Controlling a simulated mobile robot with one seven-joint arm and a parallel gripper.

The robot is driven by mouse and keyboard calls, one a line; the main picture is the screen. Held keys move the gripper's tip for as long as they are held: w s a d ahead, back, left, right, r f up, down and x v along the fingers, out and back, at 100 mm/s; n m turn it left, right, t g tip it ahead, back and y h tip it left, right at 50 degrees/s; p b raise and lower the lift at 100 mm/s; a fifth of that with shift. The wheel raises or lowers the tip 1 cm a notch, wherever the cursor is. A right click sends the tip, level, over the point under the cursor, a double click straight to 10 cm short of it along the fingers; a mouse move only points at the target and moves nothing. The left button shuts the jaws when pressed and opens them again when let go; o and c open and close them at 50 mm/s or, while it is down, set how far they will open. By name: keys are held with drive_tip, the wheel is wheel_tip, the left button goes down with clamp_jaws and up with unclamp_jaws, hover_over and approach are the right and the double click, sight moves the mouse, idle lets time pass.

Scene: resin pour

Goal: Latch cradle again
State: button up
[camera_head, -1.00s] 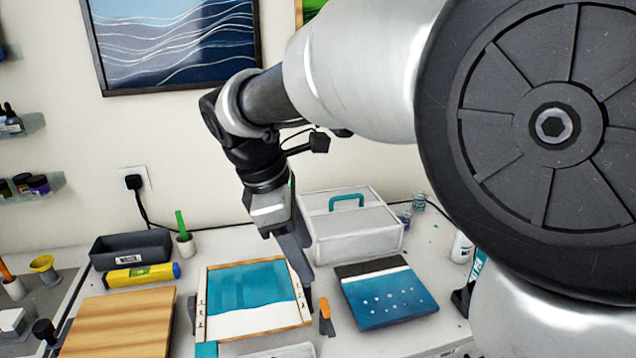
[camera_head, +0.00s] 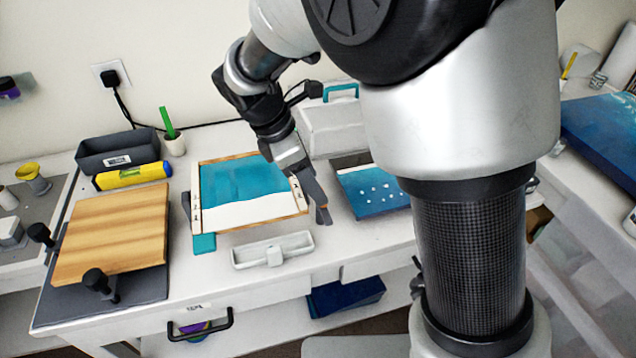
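A wood-edged panel (camera_head: 243,189) with a blue and white poured surface sits on the bench, held between side supports; this looks like the cradle. A teal block (camera_head: 204,243) is at its front left corner. My gripper (camera_head: 322,206) points down at the panel's right edge, by the right support. Its fingers show as dark grey shapes and hide part of that side. No orange latch handle can be made out there now. I cannot tell whether the fingers are open, shut or touching anything.
A white trough (camera_head: 272,250) lies in front of the panel. A dotted blue panel (camera_head: 372,190) is to the right. A wooden board (camera_head: 112,228) on a dark clamp plate (camera_head: 60,306), a yellow level (camera_head: 132,175) and a dark bin (camera_head: 118,152) are left. My arm blocks the right middle.

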drive_tip(key=shift+x, duration=1.8)
drive_tip(key=c, duration=1.1)
